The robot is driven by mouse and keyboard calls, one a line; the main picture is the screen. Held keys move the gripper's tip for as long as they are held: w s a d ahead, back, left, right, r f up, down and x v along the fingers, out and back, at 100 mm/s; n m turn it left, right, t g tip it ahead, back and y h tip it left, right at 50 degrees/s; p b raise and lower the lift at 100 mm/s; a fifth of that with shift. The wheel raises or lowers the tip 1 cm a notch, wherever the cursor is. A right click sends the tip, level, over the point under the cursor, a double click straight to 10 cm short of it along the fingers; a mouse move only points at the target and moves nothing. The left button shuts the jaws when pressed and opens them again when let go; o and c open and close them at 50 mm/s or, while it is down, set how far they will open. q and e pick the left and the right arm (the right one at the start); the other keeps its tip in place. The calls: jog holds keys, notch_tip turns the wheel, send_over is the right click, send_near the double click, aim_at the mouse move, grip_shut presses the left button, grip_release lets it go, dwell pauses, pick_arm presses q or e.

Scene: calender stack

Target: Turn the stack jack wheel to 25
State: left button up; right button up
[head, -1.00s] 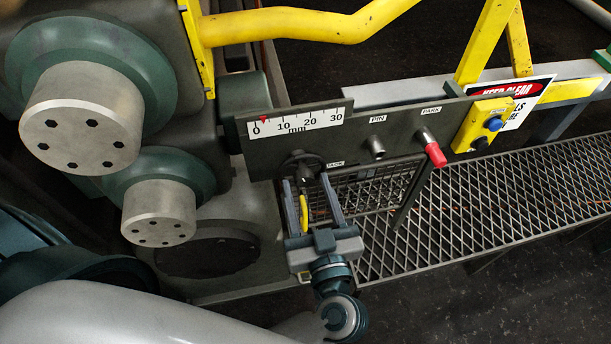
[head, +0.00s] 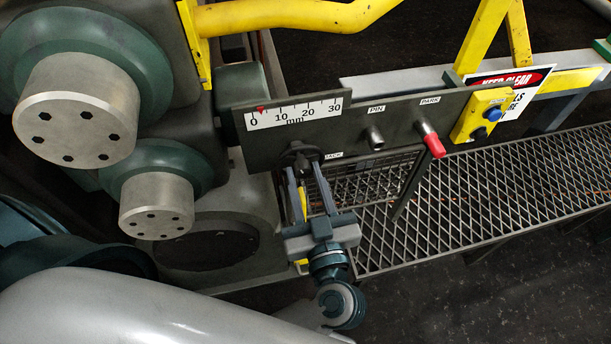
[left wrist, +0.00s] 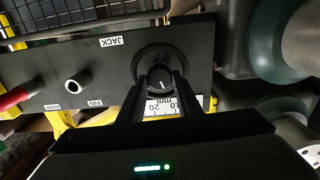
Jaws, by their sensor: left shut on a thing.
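The jack wheel (head: 301,150) is a dark round knob under the scale plate, beside the JACK label. My left gripper (head: 304,166) reaches it from below, with its fingers shut on the wheel. The left wrist view shows the wheel (left wrist: 160,58) between and beyond the dark fingers, with a small white mark on its face. The fingers hide part of the wheel there. The white mm scale (head: 294,113) runs from 0 to 30. Its red pointer (head: 262,109) stands just right of 0, well below 10. My right gripper is not in view.
The PIN knob (head: 374,138) and red-tipped PARK handle (head: 431,140) sit right of the wheel on the panel. A yellow button box (head: 481,116) is further right. Large rollers (head: 78,110) stand left. A mesh walkway (head: 480,190) lies below right.

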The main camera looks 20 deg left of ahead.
pick_arm(q)
jog(key=shift+n+p, duration=0.5)
jog(key=shift+n, duration=0.2)
jog(key=shift+n+p, duration=0.35)
jog(key=shift+n, duration=0.25)
jog(key=shift+s+n+p, duration=0.1)
jog(key=shift+n+p, duration=0.2)
jog(key=shift+n, duration=0.5)
jog(key=shift+a+n, duration=0.1)
jog(key=shift+n, duration=1.1)
jog(key=o, duration=1)
jog(key=shift+o, duration=0.2)
jog(key=shift+p, duration=0.3)
